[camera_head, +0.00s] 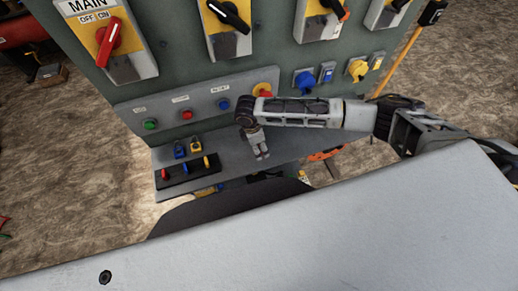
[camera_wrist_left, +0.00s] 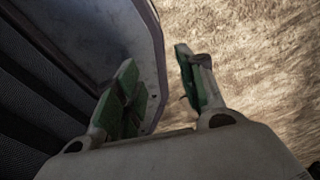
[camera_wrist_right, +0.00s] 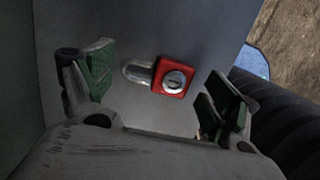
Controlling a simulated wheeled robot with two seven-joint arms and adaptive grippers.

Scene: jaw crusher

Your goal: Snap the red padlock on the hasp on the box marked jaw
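In the right wrist view a red padlock (camera_wrist_right: 173,78) with a silver shackle lies on the grey shelf, between the spread fingers of my right gripper (camera_wrist_right: 162,80). The fingers are open and do not appear to touch it. In the head view my right gripper (camera_head: 259,149) points down over the shelf (camera_head: 225,162), and I cannot make out the red padlock there. My left gripper (camera_wrist_left: 157,70) is open and empty, outside the head view. No box marked jaw can be read; the upper labels are cut off except MAIN.
Above are push buttons, sockets and the MAIN switch box (camera_head: 128,62) with a red handle. A grey surface (camera_head: 300,235) fills the foreground.

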